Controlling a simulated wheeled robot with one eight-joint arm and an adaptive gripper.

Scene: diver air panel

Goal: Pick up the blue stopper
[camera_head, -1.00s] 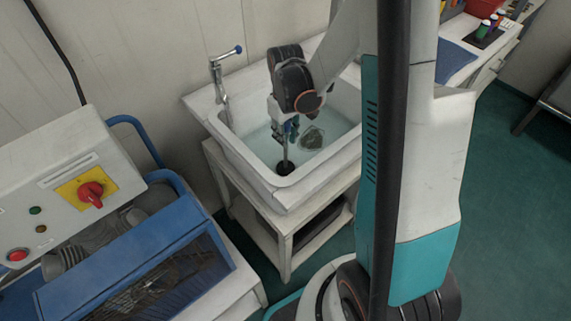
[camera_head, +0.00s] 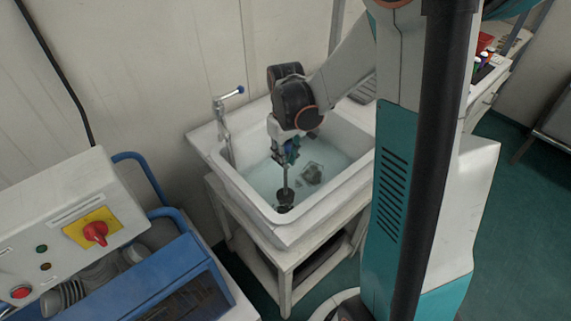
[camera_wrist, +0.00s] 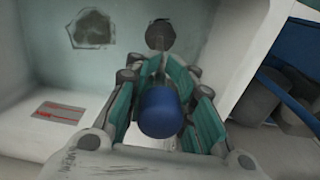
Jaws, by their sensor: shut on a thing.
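The blue stopper has a blue cylindrical grip (camera_wrist: 160,112) between the teal-padded fingers in the wrist view. A thin grey rod runs from the grip to a dark round end (camera_wrist: 160,36). My gripper (camera_head: 287,152) is shut on the grip, over the sink basin in the head view. The rod points straight down there, and the dark end (camera_head: 285,196) is low in the basin near its front corner. A dark patch shows just under it. I cannot tell whether the end touches the bottom.
The white sink (camera_head: 245,197) holds pale water and a grey, flat, irregular piece (camera_head: 311,173). A tap (camera_head: 224,120) with a blue-tipped lever stands at its back left. A control box with a red knob (camera_head: 95,233) and a blue-framed rack (camera_head: 165,265) stand at the left.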

